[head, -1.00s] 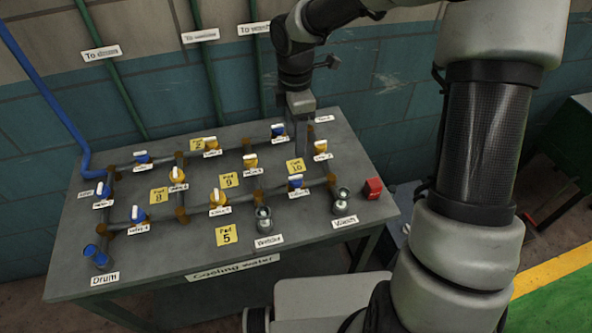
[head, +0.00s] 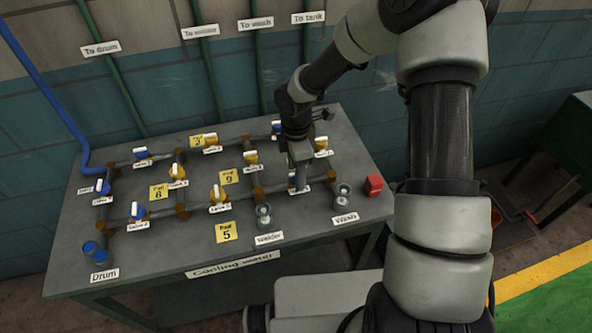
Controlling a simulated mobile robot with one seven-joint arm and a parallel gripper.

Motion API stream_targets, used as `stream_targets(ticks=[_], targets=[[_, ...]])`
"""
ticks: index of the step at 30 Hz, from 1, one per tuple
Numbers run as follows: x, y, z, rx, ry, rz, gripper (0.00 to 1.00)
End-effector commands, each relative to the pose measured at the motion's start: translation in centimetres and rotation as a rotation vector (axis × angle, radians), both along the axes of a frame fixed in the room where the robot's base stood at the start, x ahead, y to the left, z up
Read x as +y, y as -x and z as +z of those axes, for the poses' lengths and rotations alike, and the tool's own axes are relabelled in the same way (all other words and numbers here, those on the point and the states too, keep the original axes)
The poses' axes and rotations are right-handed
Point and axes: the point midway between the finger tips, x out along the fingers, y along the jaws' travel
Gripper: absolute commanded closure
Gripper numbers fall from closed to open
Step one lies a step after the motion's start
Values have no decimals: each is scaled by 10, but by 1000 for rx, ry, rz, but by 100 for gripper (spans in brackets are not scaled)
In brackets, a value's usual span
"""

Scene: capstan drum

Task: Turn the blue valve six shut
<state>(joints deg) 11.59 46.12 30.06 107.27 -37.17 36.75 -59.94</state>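Several blue valves sit on the grey pipework: one at the upper left (head: 142,153), one at the far left (head: 103,187), one at the lower left (head: 137,211), and one at the back right (head: 276,127), partly behind my arm. Their small labels are too blurred for me to tell which reads six. My gripper (head: 298,184) points down at the right part of the lower pipe row, over the spot where another blue valve stood in view. That valve is now mostly hidden behind the gripper. I cannot see whether the fingers touch it, or whether they are open.
Yellow valves (head: 250,158) stand among the blue ones. The welder outlet (head: 263,215) and wash outlet (head: 342,195) rise close in front of the gripper. A red block (head: 373,186) sits at the table's right edge. The front table strip is mostly clear.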

Motion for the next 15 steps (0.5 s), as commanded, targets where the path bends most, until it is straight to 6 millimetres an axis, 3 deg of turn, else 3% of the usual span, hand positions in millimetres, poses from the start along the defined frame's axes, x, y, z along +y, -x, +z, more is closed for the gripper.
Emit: stream_targets(ticks=[4,11,15], targets=[[0,0,0,0,0,0,49],[0,0,0,0,0,0,88],[0,0,0,0,0,-3,90]])
